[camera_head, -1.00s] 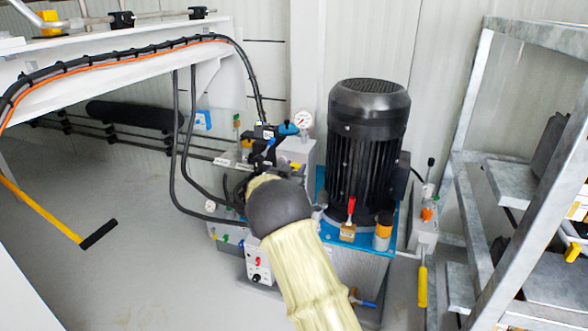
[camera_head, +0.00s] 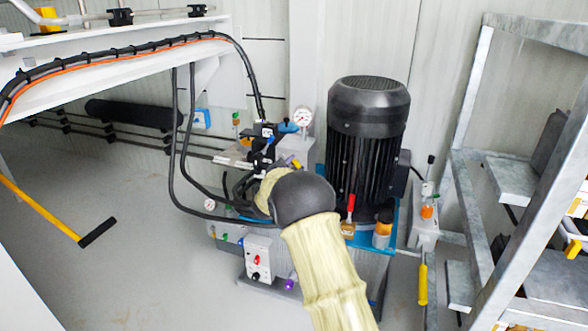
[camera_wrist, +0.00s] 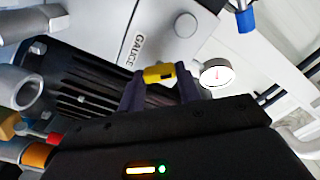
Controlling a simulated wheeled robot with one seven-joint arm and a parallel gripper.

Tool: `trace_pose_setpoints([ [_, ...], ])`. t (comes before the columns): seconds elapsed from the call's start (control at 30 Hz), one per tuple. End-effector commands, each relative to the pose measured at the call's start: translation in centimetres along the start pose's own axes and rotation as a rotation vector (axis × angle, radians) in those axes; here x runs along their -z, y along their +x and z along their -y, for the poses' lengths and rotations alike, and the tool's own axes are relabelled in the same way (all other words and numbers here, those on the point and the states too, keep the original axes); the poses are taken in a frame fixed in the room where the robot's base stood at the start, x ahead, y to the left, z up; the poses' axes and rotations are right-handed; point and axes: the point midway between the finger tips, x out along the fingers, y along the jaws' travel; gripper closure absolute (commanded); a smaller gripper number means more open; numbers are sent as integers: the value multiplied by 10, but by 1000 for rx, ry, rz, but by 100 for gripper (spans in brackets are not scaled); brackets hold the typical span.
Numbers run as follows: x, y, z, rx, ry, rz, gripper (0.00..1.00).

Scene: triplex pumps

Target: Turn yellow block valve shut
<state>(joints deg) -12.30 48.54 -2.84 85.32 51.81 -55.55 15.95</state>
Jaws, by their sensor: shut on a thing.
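The yellow block valve handle (camera_wrist: 158,73) shows in the wrist view beside a grey block (camera_wrist: 168,35) lettered GAUGE. My gripper (camera_wrist: 160,84) has its two dark fingers on either side of the yellow handle and is shut on it. The fingertips hide the ends of the handle. In the head view my own arm covers the gripper, so its grip cannot be seen there. The pump unit's grey block (camera_head: 297,148) stands behind my arm, left of the black motor.
A round pressure gauge (camera_wrist: 216,73) sits close to the right finger in the wrist view. The black finned motor (camera_head: 367,140) stands right of my arm. Black hoses (camera_head: 178,140) hang at its left. A metal shelf rack (camera_head: 480,165) is at the right.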

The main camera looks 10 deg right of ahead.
Motion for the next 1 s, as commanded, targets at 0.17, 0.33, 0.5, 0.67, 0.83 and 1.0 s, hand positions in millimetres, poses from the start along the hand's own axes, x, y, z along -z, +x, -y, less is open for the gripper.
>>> trace_pose_setpoints([
  [0.17, -2, 0, -2, 0, 170, 0, 89],
  [0.33, -2, 0, -3, 0, 331, 1, 89],
  [0.5, -3, 0, -4, 0, 482, 1, 89],
  [0.67, -3, 0, -4, 0, 598, 1, 89],
  [0.83, -3, 0, -4, -1, 681, 2, 89],
  [1.0, -3, 0, -3, -2, 723, 2, 89],
])
